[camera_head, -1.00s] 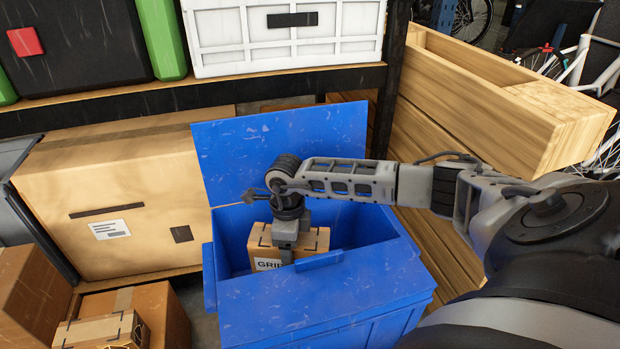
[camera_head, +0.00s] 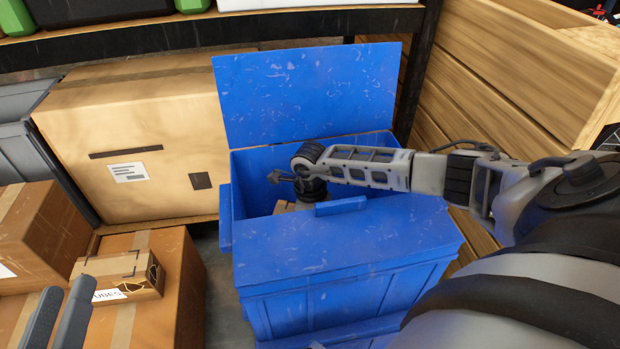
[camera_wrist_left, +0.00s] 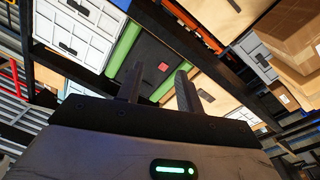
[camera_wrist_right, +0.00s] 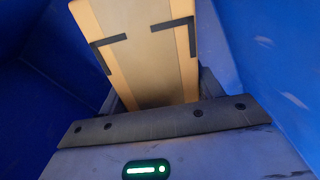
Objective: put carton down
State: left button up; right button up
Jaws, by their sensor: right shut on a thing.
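The carton (camera_head: 285,208) is brown with black corner marks and sits down inside the open blue bin (camera_head: 345,258); only a sliver of it shows in the head view. In the right wrist view the carton (camera_wrist_right: 145,50) stands between the fingers of my right gripper (camera_wrist_right: 158,92), which is shut on it, with blue bin walls on both sides. Whether the carton touches the bin floor is hidden. My left gripper (camera_head: 62,318) is at the lower left of the head view, open and empty; its fingers also show apart in the left wrist view (camera_wrist_left: 158,88).
The bin's raised lid (camera_head: 310,92) stands behind the opening. A large cardboard box (camera_head: 140,165) is to the left on the shelf. A small carton (camera_head: 118,276) lies on a bigger box (camera_head: 165,310) at lower left. Wooden planks (camera_head: 510,70) stand at the right.

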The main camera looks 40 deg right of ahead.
jog(key=shift+w+r, duration=0.1)
jog(key=o, duration=1.4)
pick_arm(q)
jog(key=shift+w+r, duration=0.1)
jog(key=shift+r, duration=0.15)
pick_arm(e)
jog(key=shift+o, duration=0.2)
jog(key=shift+r, duration=0.25)
notch_tip(320, 180, up, 3)
jog(key=shift+f+p, duration=0.1)
jog(key=shift+p, duration=0.75)
pick_arm(q)
jog(key=f+p, duration=0.1)
jog(key=s+f+g+y+p, duration=0.1)
jog(key=f+g, duration=0.1)
jog(key=shift+s+a+f+y+p, duration=0.15)
jog(key=shift+s+f+y+p, duration=0.15)
jog(key=shift+p, duration=0.1)
pick_arm(e)
notch_tip(320, 180, up, 9)
jog(key=shift+f, duration=0.15)
pick_arm(q)
jog(key=shift+r, duration=0.15)
